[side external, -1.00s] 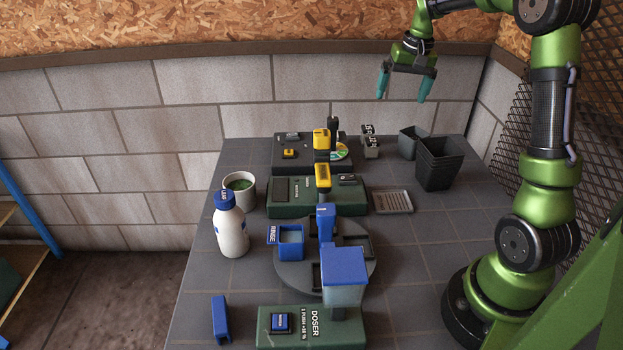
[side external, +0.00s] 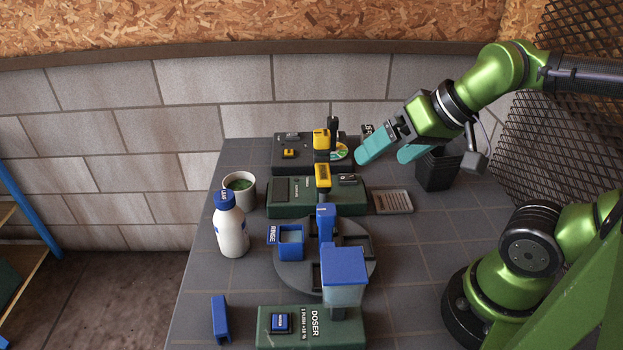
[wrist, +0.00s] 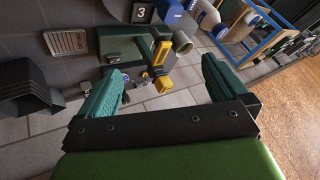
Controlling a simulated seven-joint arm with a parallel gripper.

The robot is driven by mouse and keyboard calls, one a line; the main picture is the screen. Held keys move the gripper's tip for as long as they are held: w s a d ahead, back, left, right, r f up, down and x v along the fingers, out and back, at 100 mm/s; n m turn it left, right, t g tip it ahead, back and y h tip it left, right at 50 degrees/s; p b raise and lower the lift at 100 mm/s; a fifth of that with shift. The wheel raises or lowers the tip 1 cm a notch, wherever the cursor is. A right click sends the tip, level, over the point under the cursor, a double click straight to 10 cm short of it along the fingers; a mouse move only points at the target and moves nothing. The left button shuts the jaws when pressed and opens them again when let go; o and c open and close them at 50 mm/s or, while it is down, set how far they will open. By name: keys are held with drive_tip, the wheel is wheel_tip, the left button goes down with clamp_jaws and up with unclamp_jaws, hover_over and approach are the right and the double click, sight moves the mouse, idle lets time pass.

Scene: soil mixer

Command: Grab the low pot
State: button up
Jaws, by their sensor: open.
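Dark pots (wrist: 28,82) stand at the left edge of the wrist view. In the side view a tall dark pot or nested stack (side external: 437,172) stands at the table's back right, partly covered by my arm. The shorter grey pot seen beside it earlier is hidden behind my gripper now. I cannot clearly separate it from the stack in the wrist view. My gripper (side external: 384,157) is open and empty, its teal fingers pointing down and left, just left of the tall pot. In the wrist view the gap between the fingers (wrist: 162,68) holds no pot.
A slotted tray (side external: 392,201) lies in front of the pots. Left of it are a green device (side external: 292,205), yellow-topped tools (side external: 321,140), a blue-capped bottle (side external: 232,236) and a cup (side external: 240,187). A round turntable and doser (side external: 300,335) stand nearer. Table right of the tray is clear.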

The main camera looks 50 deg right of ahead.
drive_tip(key=w+d+f+m+g+h, duration=0.1)
drive_tip(key=w+d+m+g, duration=0.1)
drive_tip(key=w+d, duration=0.55)
drive_tip(key=w+d+f+m+g+h, duration=0.15)
drive_tip(key=w+d, duration=0.25)
drive_tip(key=d, duration=0.7)
drive_tip(key=w+d+f+n+g, duration=0.1)
drive_tip(key=d+f+n+g, duration=0.1)
drive_tip(key=d, duration=0.9)
drive_tip(key=w+d+f+n+g, duration=0.1)
drive_tip(key=d+f+n+g, duration=0.1)
drive_tip(key=d, duration=1)
drive_tip(key=shift+y, duration=0.25)
drive_tip(key=f, duration=1)
drive_tip(key=shift+a+f, duration=0.15)
drive_tip(key=shift+a, duration=0.05)
drive_tip(key=shift+w+a+f, duration=0.1)
drive_tip(key=shift+w+f, duration=0.05)
drive_tip(key=shift+f, duration=1.35)
drive_tip(key=shift+w+a+f, duration=0.1)
drive_tip(key=shift+f, duration=1.4)
